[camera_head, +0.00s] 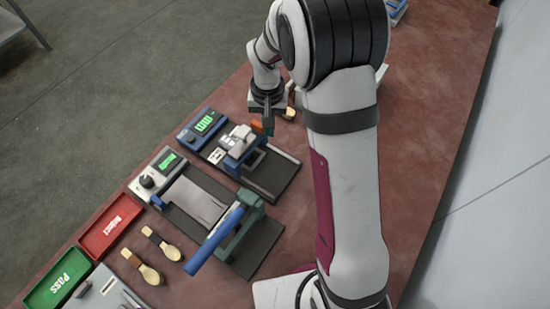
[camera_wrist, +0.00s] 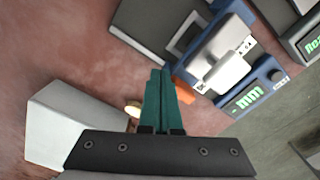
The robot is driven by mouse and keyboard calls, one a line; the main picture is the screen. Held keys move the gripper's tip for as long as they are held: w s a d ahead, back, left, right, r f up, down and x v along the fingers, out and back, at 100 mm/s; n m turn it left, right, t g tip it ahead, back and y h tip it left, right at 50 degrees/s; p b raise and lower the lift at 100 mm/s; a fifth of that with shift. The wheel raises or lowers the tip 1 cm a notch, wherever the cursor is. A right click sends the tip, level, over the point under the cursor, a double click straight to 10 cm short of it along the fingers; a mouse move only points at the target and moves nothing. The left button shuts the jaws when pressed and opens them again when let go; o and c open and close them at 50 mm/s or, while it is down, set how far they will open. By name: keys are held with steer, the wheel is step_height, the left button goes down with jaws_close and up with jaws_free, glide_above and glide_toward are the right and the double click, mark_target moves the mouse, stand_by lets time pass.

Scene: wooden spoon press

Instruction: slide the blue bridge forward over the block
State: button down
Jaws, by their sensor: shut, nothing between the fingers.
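The blue bridge (camera_head: 232,161) stands on the dark base of the gauge with the green "mm" display, and it also shows in the wrist view (camera_wrist: 236,27). A pale grey-white block (camera_head: 238,138) sits at the bridge, and in the wrist view the block (camera_wrist: 218,66) lies on its near side. My gripper (camera_head: 268,125) is beside the bridge, on its right in the head view. Its green fingers (camera_wrist: 160,74) are shut with nothing between them. An orange piece (camera_wrist: 184,91) lies close to the fingertips; whether they touch it is unclear.
A second gauge (camera_head: 156,182) and a press with a blue handle (camera_head: 214,238) stand nearby. Two wooden spoons (camera_head: 150,272) lie near the red Reject tray (camera_head: 110,228) and green Pass tray (camera_head: 57,279). A white box (camera_wrist: 75,115) is left of my fingers.

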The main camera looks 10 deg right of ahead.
steer(key=shift+s+d, duration=0.4)
steer(key=shift+d, duration=0.05)
step_height(320, 180, up, 7)
stand_by(0.3)
steer(key=s+r+m+y, duration=0.1)
steer(key=s+r, duration=0.2)
steer(key=s, duration=1)
steer(key=s+a+r+m, duration=0.1)
steer(key=s+r, duration=0.2)
steer(key=s, duration=1)
steer(key=shift+a+r+m+y, duration=0.2)
steer(key=shift+m+y, duration=0.1)
steer(key=shift+y, duration=0.1)
